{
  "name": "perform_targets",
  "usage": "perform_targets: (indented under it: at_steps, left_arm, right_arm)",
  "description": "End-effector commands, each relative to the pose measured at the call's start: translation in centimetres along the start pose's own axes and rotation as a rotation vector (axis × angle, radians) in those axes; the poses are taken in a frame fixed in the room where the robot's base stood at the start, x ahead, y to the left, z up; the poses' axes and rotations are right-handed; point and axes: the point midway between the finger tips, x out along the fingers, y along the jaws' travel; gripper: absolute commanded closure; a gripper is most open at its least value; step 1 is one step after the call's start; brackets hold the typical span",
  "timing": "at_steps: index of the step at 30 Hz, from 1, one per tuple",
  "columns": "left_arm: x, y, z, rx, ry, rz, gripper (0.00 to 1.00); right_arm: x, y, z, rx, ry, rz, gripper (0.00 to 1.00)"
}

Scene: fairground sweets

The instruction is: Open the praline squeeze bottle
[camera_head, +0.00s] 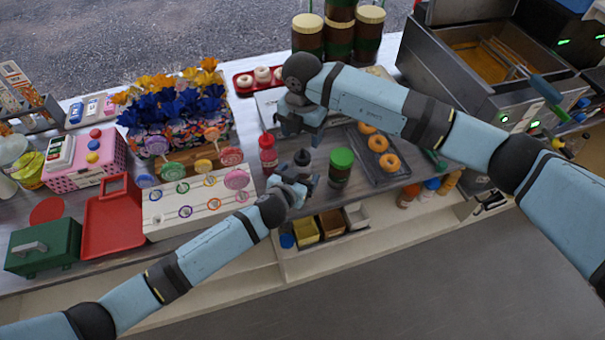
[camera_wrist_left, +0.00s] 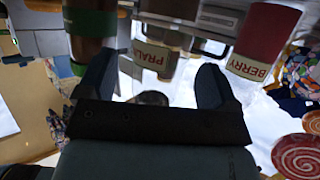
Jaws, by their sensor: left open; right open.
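The praline squeeze bottle (camera_head: 302,158) stands on the counter, with its dark top showing in the head view. Its pale label, partly reading PRALI, shows in the left wrist view (camera_wrist_left: 155,58) between the fingers of my left gripper. My left gripper (camera_head: 300,180) is open, low at the near side of the bottle; its fingers also show in the left wrist view (camera_wrist_left: 154,82). I cannot tell whether they touch the bottle. My right gripper (camera_head: 302,122) is open and empty above the counter, behind the bottle in the head view.
A red berry bottle (camera_head: 268,152) stands close on the left, its label readable in the left wrist view (camera_wrist_left: 257,50). A doughnut tray (camera_head: 396,176) lies farther right; lollipops stand in a white board (camera_head: 160,222) at left.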

Motion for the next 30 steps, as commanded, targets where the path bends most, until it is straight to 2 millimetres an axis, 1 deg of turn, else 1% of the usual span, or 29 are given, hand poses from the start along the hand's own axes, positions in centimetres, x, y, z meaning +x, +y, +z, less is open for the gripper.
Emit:
perform_targets:
  at_steps: [1,3,6,10,17,18,20,21,23,24,26,27,30]
  left_arm:
    - [0.8,0.1,-0.1,0.002,0.001,0.001,0.15]
    - [1.5,0.0,0.0,0.001,0.001,0.000,0.15]
    - [2.2,0.0,-0.1,0.002,0.001,-0.001,0.15]
    - [2.6,0.1,0.0,0.000,0.001,0.001,0.15]
    - [2.6,0.0,0.0,0.000,0.001,0.001,0.15]
    - [2.6,0.0,0.0,0.000,0.001,0.001,0.24]
    - [2.6,0.0,0.0,0.000,0.001,0.001,0.38]
    - [2.6,0.0,0.0,0.000,0.001,0.001,0.47]
    - [2.6,0.0,0.0,0.000,0.000,0.000,0.61]
    - [2.6,0.0,0.0,0.000,0.000,0.001,0.70]
    - [2.6,0.0,0.0,0.000,0.000,0.001,0.84]
    - [2.6,0.0,0.0,0.000,0.000,0.001,0.87]
    - [2.6,0.0,0.0,0.000,0.000,0.001,0.87]
  right_arm:
    - [0.0,0.0,0.0,0.000,0.000,0.000,0.34]
    - [0.0,0.0,0.0,0.000,0.000,0.000,0.34]
    - [0.0,0.0,0.0,0.000,0.000,0.000,0.34]
    - [0.0,0.0,0.0,0.000,0.001,0.000,0.34]
    - [0.0,0.0,0.0,0.000,0.001,0.001,0.34]
    - [0.0,0.0,0.0,0.000,0.001,0.001,0.34]
    - [0.0,0.0,0.0,0.000,0.001,0.001,0.34]
    - [0.0,0.0,0.0,0.000,0.001,0.001,0.34]
    - [0.0,0.0,0.0,0.000,0.001,0.001,0.34]
    - [0.0,0.0,0.0,0.000,0.001,0.001,0.34]
    - [0.0,0.0,0.0,0.000,0.001,0.001,0.34]
    - [0.0,0.0,0.0,-0.001,0.001,0.001,0.34]
    - [-0.1,0.1,0.0,-0.005,-0.003,0.002,0.34]
